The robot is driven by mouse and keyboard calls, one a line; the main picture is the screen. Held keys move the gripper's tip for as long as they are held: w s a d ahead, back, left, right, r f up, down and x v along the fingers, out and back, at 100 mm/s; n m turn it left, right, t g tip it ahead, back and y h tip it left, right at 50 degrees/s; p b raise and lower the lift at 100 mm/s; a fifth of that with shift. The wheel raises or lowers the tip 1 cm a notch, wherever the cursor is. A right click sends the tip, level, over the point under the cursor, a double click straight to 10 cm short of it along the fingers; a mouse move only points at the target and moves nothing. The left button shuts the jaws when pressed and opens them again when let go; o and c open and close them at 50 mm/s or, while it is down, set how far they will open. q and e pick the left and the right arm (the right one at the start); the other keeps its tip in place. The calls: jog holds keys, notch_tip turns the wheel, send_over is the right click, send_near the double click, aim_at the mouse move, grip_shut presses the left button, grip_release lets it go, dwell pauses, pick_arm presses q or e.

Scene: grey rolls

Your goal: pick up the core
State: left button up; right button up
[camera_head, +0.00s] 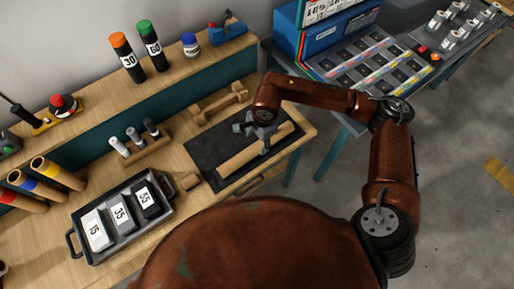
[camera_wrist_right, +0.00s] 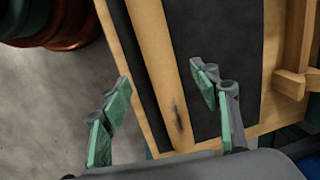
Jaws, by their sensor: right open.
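The core, a tan cardboard tube (camera_head: 238,160), lies on a black mat (camera_head: 207,146) near the right end of the wooden bench. My right gripper (camera_head: 259,133) is above the far part of the tube, open and empty. In the right wrist view the tube (camera_wrist_right: 158,62) runs between the two green-padded fingers of the right gripper (camera_wrist_right: 160,88), with room on both sides. A dark smudge marks the tube there. I cannot tell the exact height of the fingers above it. My left gripper is not in view.
A black tray (camera_head: 77,217) holds boxes labelled 15, 35 and 55. Small cylinders stand in a wooden rack (camera_head: 141,147). The bench's right edge is close to the tube.

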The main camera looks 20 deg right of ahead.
aim_at(258, 145)
jog(key=shift+w+d+f+h, duration=0.15)
jog(key=shift+w+d+f, duration=0.1)
jog(key=shift+f, duration=0.35)
jog(key=shift+w+d+f+h, duration=0.15)
jog(key=shift+d+f, duration=0.1)
jog(key=shift+f, duration=0.3)
jog(key=shift+w+f, duration=0.2)
jog(key=shift+f, duration=1.15)
jog(key=shift+w+f, duration=0.2)
jog(key=shift+f, duration=1.15)
jog(key=shift+c, duration=0.5)
jog(key=c, duration=1.2)
jog(key=shift+r, duration=0.1)
